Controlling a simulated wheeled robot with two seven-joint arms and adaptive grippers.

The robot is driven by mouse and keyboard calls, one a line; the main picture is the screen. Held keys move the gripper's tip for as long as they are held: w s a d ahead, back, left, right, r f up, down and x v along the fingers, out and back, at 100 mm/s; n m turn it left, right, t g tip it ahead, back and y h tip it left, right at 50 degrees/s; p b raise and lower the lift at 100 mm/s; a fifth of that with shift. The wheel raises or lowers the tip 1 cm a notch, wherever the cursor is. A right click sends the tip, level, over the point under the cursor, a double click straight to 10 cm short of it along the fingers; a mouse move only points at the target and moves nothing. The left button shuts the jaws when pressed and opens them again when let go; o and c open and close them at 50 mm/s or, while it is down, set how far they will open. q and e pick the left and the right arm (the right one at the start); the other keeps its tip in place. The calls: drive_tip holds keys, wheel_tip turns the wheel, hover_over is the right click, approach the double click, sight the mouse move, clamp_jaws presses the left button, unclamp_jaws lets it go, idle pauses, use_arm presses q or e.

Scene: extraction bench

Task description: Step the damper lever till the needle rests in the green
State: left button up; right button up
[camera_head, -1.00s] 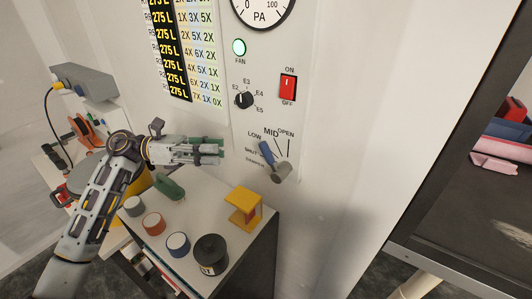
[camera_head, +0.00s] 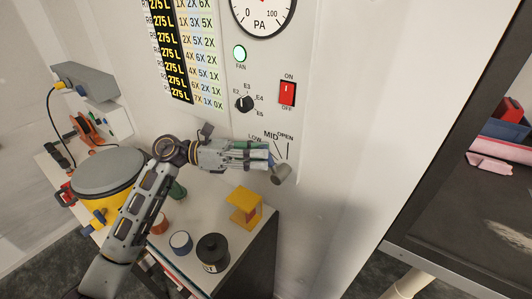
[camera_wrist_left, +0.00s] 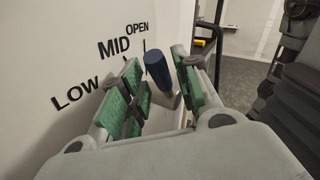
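The damper lever has a grey hub (camera_head: 281,177) low on the wall panel under the LOW, MID and OPEN marks. Its blue handle (camera_wrist_left: 157,68) shows in the left wrist view but is mostly covered by my gripper in the head view. My left gripper (camera_head: 267,156) reaches it from the left. In the left wrist view its green-padded fingers (camera_wrist_left: 160,88) are apart, one on each side of the handle, with gaps visible. Which mark the lever points at is unclear. My right gripper is out of view.
Above the lever are a red ON/OFF switch (camera_head: 288,93), a black knob (camera_head: 244,104) and a lit green fan lamp (camera_head: 240,54). Below, the bench holds a yellow stand (camera_head: 246,207), a black jar (camera_head: 212,251) and a blue-banded jar (camera_head: 181,242).

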use_arm(q)
drive_tip(key=shift+s+d, duration=0.1)
drive_tip(key=shift+d, duration=0.95)
clamp_jaws()
